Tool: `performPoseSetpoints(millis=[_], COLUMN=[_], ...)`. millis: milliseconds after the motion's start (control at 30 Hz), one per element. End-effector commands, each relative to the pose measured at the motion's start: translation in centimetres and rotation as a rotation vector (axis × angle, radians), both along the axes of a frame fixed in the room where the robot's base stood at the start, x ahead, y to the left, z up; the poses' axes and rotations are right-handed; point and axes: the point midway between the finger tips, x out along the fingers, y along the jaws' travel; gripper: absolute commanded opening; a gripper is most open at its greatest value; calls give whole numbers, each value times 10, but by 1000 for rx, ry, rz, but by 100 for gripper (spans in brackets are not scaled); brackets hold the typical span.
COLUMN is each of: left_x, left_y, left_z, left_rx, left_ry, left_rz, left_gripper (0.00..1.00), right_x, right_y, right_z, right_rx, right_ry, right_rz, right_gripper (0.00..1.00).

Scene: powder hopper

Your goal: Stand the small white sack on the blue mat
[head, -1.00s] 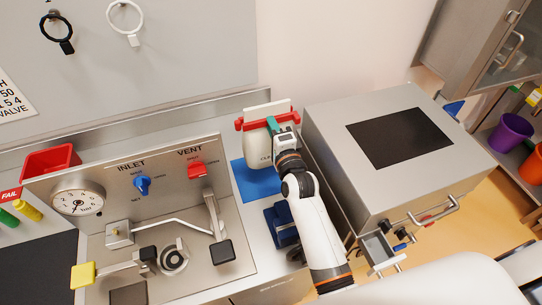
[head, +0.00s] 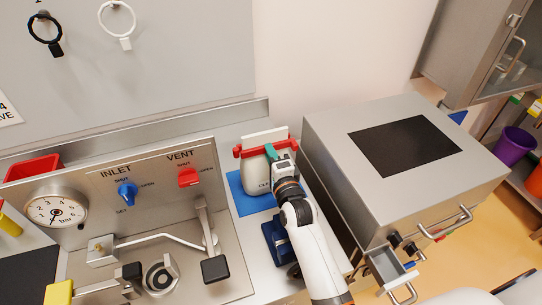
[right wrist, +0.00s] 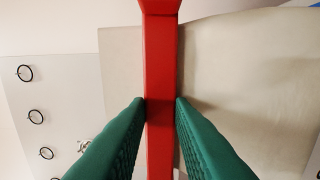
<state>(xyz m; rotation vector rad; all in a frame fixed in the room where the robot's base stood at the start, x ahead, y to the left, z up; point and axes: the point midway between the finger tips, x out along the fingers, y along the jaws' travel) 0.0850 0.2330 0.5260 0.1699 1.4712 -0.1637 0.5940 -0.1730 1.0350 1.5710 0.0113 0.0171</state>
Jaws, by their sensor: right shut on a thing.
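The small white sack (head: 257,178) is upright at the blue mat (head: 238,200), with a red clip bar (head: 243,152) across its top. The mat shows in front of and to the left of the sack. I cannot tell whether the sack's base bears fully on the mat. My right gripper (head: 272,151) is at the top of the sack. In the right wrist view its green fingers (right wrist: 161,105) are shut on the red bar (right wrist: 160,60), with the pale sack (right wrist: 250,70) behind. My left gripper is not in view.
A grey metal box (head: 375,175) with a black top panel stands close to the right of the sack. A valve panel (head: 130,190) with gauge and levers is at the left. A dark blue holder (head: 274,242) sits in front of the mat.

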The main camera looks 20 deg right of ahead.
Motion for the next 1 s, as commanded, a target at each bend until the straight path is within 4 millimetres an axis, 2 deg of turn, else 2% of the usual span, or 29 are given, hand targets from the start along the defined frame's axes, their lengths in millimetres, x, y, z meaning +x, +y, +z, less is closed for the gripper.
performPoseSetpoints(millis=[67, 100, 200, 567, 667, 1000], left_x=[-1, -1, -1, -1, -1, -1], left_y=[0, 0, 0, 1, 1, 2], left_z=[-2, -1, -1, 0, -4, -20], left_rx=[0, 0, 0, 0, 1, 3], left_ry=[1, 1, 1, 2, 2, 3], left_rz=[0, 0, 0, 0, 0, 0], left_gripper=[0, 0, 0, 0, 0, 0], right_x=[0, 0, 0, -2, -15, -87], right_y=[0, 0, 0, 0, 0, -2], right_z=[-1, -3, -2, 1, -2, -3], right_rx=[0, 0, 0, 1, 1, 1], right_ry=[-5, 1, 1, 1, 1, 3], right_rz=[-1, 0, 0, 0, 0, 0], right_gripper=[0, 27, 42, 42, 42, 42])
